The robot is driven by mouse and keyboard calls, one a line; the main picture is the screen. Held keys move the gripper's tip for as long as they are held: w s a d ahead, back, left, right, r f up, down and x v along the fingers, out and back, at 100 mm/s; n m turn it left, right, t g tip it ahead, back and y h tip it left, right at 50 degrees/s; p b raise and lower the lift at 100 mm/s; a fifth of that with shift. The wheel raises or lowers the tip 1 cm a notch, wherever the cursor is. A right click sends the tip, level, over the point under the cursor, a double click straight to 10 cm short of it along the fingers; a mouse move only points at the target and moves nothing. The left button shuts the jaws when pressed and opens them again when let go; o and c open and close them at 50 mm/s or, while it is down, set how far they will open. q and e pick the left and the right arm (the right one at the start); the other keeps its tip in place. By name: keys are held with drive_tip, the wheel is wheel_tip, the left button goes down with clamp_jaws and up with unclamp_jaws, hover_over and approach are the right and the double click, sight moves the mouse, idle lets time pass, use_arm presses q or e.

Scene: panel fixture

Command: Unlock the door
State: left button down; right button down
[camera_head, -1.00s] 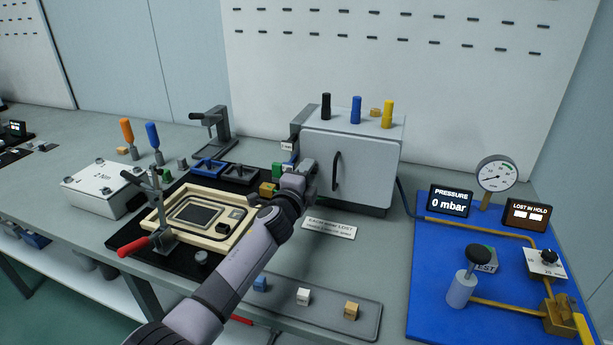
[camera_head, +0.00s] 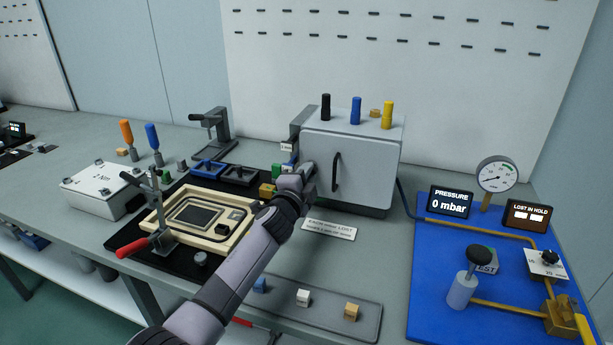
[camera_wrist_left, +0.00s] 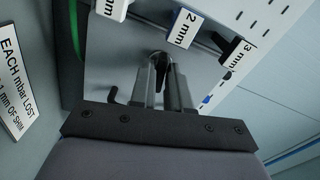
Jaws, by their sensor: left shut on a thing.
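The door (camera_head: 368,172) is the pale grey front of a box-shaped cabinet on the bench, and it looks closed. It carries a dark upright bar handle (camera_head: 336,172). My left gripper (camera_head: 304,170) is at the cabinet's left edge, left of the handle and apart from it. In the left wrist view, my left gripper (camera_wrist_left: 164,68) is shut on a small dark knob (camera_wrist_left: 159,55) in front of a grey surface. The fingers hide most of the knob, so its turn cannot be told. My right gripper is not in view.
Labels including a 2 mm tag (camera_wrist_left: 184,28) stand close beyond the fingers. Black, blue and yellow pegs (camera_head: 387,114) stand on the cabinet. A clamped frame (camera_head: 176,220) lies left of my arm. A blue pressure board (camera_head: 432,300) is at the right.

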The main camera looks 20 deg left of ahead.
use_arm(q)
drive_tip(key=shift+n, duration=7.7)
drive_tip(key=c, duration=1.2)
unclamp_jaws()
drive_tip(key=shift+s, duration=0.1)
drive_tip(key=shift+s+a+p, duration=0.15)
drive_tip(key=shift+s+p, duration=0.25)
drive_tip(key=shift+s, duration=3.1)
